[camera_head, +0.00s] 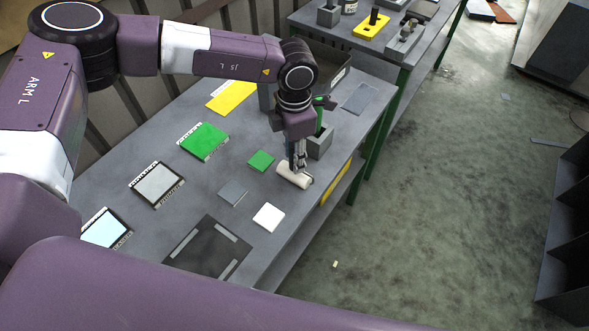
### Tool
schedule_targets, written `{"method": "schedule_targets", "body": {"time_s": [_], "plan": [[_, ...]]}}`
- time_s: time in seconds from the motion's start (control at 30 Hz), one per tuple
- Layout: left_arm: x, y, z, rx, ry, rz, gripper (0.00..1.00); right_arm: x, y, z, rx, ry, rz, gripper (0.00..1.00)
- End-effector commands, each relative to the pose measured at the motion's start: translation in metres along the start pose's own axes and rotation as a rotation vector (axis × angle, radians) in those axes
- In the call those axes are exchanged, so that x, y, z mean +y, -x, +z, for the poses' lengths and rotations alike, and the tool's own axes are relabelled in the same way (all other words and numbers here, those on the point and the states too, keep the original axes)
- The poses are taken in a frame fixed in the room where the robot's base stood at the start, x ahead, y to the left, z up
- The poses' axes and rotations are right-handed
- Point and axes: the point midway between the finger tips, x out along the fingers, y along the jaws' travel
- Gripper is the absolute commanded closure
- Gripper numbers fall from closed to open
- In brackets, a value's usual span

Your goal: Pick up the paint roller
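The paint roller (292,176) shows as a short white cylinder near the right edge of the grey workbench (216,180). My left gripper (298,165) points down directly over it, with its fingertips at the roller's upper side. The fingers are small and partly overlap the roller, so I cannot tell whether they are closed on it. The roller appears to rest on the bench or just above it. My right gripper is outside the view.
A grey block (319,143) with a green-handled item stands close behind the gripper. Green (203,141), grey and white flat pieces (268,217) lie on the bench. A dark plate (207,247) lies nearer. A second table (400,47) stands behind; open floor lies right.

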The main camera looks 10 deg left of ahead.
Motion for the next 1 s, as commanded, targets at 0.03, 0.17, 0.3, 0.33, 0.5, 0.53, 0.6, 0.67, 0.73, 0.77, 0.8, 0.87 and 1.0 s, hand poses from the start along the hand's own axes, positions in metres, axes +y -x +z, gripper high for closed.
{"method": "schedule_targets", "body": {"time_s": [0.03, 0.17, 0.3, 0.33, 0.5, 0.53, 0.6, 0.67, 0.73, 0.77, 0.8, 0.87, 1.0], "plan": [[0.0, 0.0, 0.0, 0.0, 0.0, 0.0, 0.76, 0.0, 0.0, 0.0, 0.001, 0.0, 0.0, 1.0], [0.0, 0.0, 0.0, 0.0, 0.0, 0.0, 0.91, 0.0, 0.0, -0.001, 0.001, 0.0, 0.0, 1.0], [0.0, 0.001, 0.0, -0.001, 0.0, 0.001, 1.0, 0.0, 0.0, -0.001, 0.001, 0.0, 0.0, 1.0], [0.0, 0.001, 0.0, -0.001, 0.0, 0.001, 1.0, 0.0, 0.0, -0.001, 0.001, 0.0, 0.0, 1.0], [0.0, 0.001, 0.0, -0.001, 0.0, 0.001, 1.0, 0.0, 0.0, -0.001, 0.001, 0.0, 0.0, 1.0], [0.001, 0.002, 0.0, -0.001, 0.0, 0.001, 1.0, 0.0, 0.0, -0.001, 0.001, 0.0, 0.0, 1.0], [0.001, 0.004, 0.001, -0.002, 0.0, 0.001, 1.0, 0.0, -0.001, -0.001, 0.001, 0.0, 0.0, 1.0], [0.001, 0.007, 0.001, -0.002, 0.0, 0.002, 1.0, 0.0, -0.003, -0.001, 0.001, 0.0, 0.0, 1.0], [0.001, 0.013, 0.001, -0.003, 0.001, 0.002, 1.0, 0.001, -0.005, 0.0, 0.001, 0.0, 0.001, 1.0], [0.001, 0.016, 0.001, -0.004, 0.001, 0.002, 1.0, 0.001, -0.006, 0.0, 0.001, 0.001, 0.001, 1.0], [0.001, 0.022, 0.001, -0.003, 0.001, 0.002, 1.0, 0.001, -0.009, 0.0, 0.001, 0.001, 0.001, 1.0], [0.001, 0.032, 0.001, -0.005, -0.001, 0.003, 1.0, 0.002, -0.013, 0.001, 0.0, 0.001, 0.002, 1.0], [0.002, 0.067, 0.002, -0.008, 0.0, 0.005, 1.0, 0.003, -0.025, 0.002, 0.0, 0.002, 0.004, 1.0]]}}
